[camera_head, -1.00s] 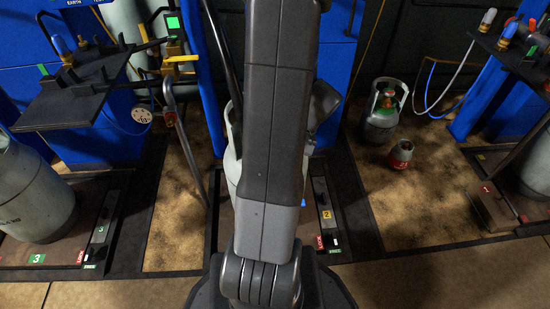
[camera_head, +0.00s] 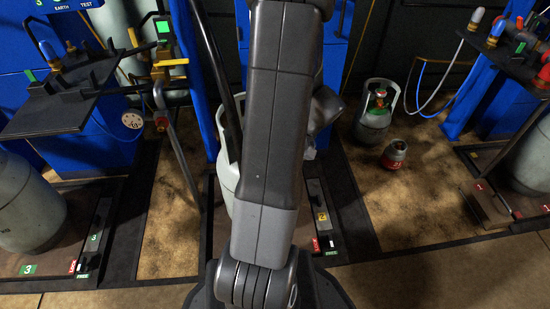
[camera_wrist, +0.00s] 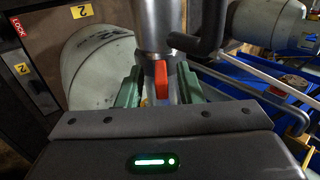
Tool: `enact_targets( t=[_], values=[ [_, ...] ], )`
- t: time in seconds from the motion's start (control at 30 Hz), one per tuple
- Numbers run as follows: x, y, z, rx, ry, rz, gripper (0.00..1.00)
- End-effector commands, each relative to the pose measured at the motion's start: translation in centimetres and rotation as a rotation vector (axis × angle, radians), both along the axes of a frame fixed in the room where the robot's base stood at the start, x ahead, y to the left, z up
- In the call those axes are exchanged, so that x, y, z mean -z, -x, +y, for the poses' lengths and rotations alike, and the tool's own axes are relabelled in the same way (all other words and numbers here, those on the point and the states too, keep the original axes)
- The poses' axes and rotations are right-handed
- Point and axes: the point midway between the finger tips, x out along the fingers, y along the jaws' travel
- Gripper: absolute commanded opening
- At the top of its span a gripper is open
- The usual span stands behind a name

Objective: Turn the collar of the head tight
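In the wrist view, a bare metal cylindrical head (camera_wrist: 160,25) comes down from the top middle, with a red lever or tab (camera_wrist: 162,80) at its lower end. The two green fingers of my gripper (camera_wrist: 160,92) stand on either side of its narrower lower part. I cannot tell whether they press on it or stand apart. The collar does not show clearly as a separate part. In the head view my own arm hides the gripper and the head. A pale gas cylinder (camera_head: 229,185) stands partly behind the arm at scale 2.
A tilted-looking pale cylinder (camera_wrist: 100,65) and a dark bent bar (camera_wrist: 205,40) are close to the gripper. In the head view, a black shelf (camera_head: 60,108) is at left. A green-topped cylinder (camera_head: 374,125) and a small red one (camera_head: 394,155) stand on the floor at right.

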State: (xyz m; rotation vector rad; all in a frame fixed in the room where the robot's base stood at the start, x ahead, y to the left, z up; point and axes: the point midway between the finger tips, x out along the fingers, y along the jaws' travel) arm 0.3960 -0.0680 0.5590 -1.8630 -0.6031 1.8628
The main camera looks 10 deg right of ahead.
Motion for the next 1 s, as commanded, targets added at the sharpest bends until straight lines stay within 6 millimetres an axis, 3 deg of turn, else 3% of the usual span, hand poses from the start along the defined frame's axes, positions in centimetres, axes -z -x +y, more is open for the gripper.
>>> enact_targets(
  t=[0.37,0.8,1.0],
  values=[
    [-1.0,0.0,-0.6,0.001,0.000,-0.002,0.33],
    [-8.7,0.0,-6.1,0.003,0.001,-0.002,0.33],
    [-10.7,0.0,-7.7,0.001,0.000,0.000,0.33]
  ],
)
